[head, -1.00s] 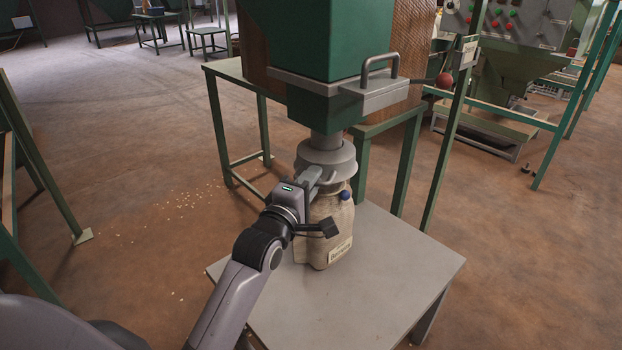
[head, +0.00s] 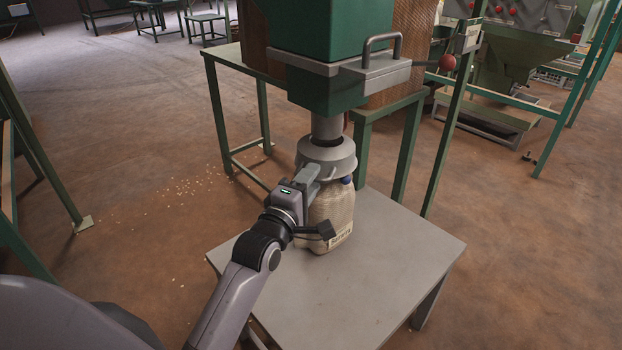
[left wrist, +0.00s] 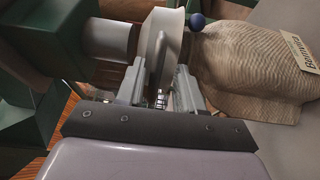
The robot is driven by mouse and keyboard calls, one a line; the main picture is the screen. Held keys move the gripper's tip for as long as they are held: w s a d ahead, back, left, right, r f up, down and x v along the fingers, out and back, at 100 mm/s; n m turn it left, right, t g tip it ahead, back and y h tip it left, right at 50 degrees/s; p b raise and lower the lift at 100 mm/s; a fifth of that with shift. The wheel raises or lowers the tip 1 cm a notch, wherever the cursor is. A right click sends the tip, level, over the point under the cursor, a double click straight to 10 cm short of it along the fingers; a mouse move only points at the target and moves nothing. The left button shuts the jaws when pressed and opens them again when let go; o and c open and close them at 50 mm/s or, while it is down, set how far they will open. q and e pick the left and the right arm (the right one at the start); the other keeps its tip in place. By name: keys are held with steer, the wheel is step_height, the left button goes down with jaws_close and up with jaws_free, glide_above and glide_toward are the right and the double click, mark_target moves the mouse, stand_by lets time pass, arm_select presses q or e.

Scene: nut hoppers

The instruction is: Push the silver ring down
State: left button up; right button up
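The silver ring (head: 326,158) is a flared grey collar around the spout (head: 326,127) under the green hopper. It sits over the top of a tan sack (head: 333,215) with a label. My left gripper (head: 314,174) is at the ring's near side. In the left wrist view (left wrist: 160,88), its two fingers are on either side of the ring's rim (left wrist: 165,38), one on the spout side and one on the sack side, closed on it. The ring's far side and the sack's mouth are hidden. My right gripper is out of view.
The sack stands upright on a grey table (head: 385,270) with clear room in front and to the right. The green hopper (head: 325,40) with a handled slide gate (head: 375,75) hangs above. A blue knob (head: 347,180) is beside the ring. Green posts stand nearby.

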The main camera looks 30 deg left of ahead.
arm_select(q)
steer(key=s+p, duration=0.1)
steer(key=s, duration=0.5)
steer(key=shift+s+d+f, duration=0.15)
steer(key=shift+d, duration=0.05)
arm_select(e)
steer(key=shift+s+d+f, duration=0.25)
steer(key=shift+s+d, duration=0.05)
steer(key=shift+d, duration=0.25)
